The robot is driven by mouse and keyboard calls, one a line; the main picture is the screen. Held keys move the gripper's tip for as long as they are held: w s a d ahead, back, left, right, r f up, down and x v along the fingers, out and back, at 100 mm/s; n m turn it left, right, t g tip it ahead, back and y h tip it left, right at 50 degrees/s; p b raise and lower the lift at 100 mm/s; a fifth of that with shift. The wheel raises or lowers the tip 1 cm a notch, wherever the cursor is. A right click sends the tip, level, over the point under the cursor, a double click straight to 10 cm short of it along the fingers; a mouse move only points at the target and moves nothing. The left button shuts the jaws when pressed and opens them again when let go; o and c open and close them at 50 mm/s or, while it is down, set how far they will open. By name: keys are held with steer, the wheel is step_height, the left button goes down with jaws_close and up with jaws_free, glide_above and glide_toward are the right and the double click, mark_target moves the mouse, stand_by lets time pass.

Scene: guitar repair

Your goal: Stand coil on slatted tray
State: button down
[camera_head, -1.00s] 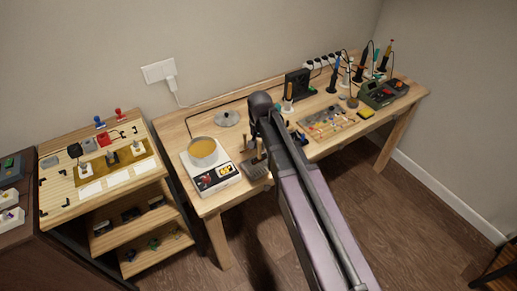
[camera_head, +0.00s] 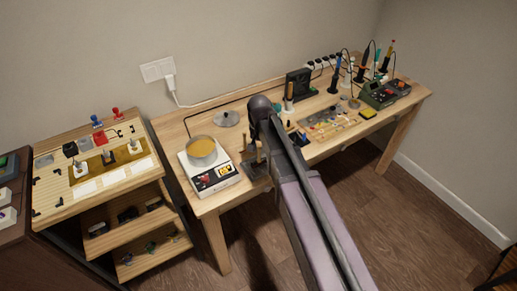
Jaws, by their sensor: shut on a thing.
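My arm (camera_head: 300,195) reaches from the bottom edge up over the workbench and ends in a dark rounded joint (camera_head: 262,106). My gripper is hidden behind the arm. No coil can be made out. A small dark grey piece (camera_head: 254,173) lies at the bench's front edge, just left of my arm, with upright wooden pegs at it; it may be the slatted tray, but it is too small and partly covered to be sure.
The bench (camera_head: 185,148) holds a white hotplate (camera_head: 215,183) with an amber-filled pot (camera_head: 202,151) at left. A round lid (camera_head: 227,119), a parts tray (camera_head: 329,124) and soldering tools stand further along. A wooden shelf unit (camera_head: 99,176) is at the left.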

steer(key=shift+f, duration=0.15)
steer(key=c, duration=0.6)
jaws_free()
step_height(320, 180, up, 12)
steer(key=p, duration=1.2)
steer(key=shift+r, duration=0.2)
stand_by(0.3)
steer(key=s+d+n, duration=0.1)
steer(key=s+d, duration=0.5)
steer(key=d, duration=0.3)
steer(key=s+d+n, duration=0.1)
steer(key=s+d, duration=0.6)
steer(key=d, duration=0.3)
steer(key=shift+s+d, duration=0.15)
